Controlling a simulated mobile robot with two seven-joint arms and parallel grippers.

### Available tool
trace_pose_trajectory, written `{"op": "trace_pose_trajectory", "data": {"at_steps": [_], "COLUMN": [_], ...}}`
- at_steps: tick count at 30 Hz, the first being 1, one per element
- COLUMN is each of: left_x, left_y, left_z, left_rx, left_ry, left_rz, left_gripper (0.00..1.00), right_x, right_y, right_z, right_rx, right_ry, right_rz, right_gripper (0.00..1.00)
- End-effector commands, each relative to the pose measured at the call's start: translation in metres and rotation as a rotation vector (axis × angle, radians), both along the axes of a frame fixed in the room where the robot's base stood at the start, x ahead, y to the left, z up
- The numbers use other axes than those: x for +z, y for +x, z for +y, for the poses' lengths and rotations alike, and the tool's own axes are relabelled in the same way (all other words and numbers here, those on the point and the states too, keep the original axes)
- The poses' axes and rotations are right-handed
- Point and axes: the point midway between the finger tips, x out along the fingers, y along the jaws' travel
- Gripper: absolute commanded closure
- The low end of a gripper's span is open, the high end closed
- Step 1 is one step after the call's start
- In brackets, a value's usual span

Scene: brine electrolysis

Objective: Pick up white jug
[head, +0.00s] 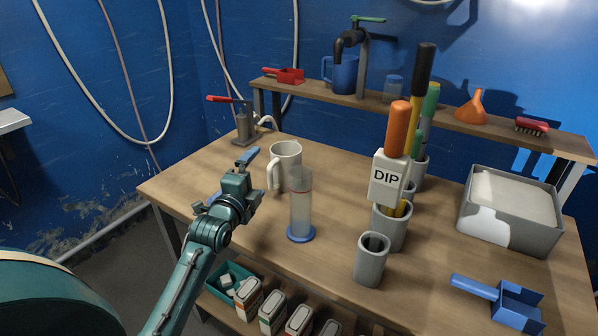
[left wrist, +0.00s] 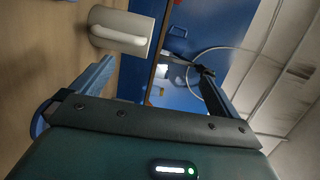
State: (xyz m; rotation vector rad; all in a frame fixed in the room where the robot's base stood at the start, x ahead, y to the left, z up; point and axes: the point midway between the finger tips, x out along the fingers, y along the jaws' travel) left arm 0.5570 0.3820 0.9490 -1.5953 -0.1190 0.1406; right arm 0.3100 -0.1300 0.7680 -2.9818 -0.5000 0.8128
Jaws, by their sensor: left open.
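The white jug (head: 288,160) stands upright on the wooden table, with its handle on the left side facing my left gripper. My left gripper (head: 226,181) is open and empty, at the table's left edge, to the left of the jug and apart from it. In the left wrist view the jug (left wrist: 122,31) lies sideways in the picture at the upper left, its handle showing, beyond the open fingers of the gripper (left wrist: 150,80). My right gripper is not in view.
A clear cylinder with a blue base (head: 301,210) stands close in front of the jug. A grey press with a red handle (head: 243,128) is behind it. Grey holders (head: 371,259), a grey bin (head: 510,235) and a blue scoop (head: 515,308) occupy the right side.

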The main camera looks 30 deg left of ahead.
Motion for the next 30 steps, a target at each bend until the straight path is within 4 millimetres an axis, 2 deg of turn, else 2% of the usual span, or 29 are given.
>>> {"op": "trace_pose_trajectory", "data": {"at_steps": [2, 5, 12, 17, 19, 26, 30], "left_x": [0.003, -0.002, -0.051, -0.079, -0.074, -0.074, -0.074], "left_y": [0.002, 0.003, 0.002, 0.002, 0.013, 0.029, 0.053], "left_z": [0.004, 0.006, 0.006, 0.005, 0.007, 0.01, 0.015], "left_rx": [0.007, 0.009, 0.01, 0.009, 0.008, 0.009, 0.008], "left_ry": [0.022, 0.032, 0.029, 0.031, 0.031, 0.031, 0.03], "left_rz": [-0.007, -0.008, -0.005, -0.006, -0.012, -0.011, -0.012], "left_gripper": [0.0, 0.0, 0.0, 0.0, 0.0, 0.0, 0.0], "right_x": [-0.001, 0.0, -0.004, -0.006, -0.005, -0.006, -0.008], "right_y": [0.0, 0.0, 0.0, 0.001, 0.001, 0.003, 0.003], "right_z": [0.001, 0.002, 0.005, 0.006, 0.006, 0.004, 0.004], "right_rx": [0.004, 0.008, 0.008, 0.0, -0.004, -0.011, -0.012], "right_ry": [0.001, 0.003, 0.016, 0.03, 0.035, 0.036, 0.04], "right_rz": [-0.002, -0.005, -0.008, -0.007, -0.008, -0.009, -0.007], "right_gripper": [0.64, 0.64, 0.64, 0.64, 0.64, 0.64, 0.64]}}
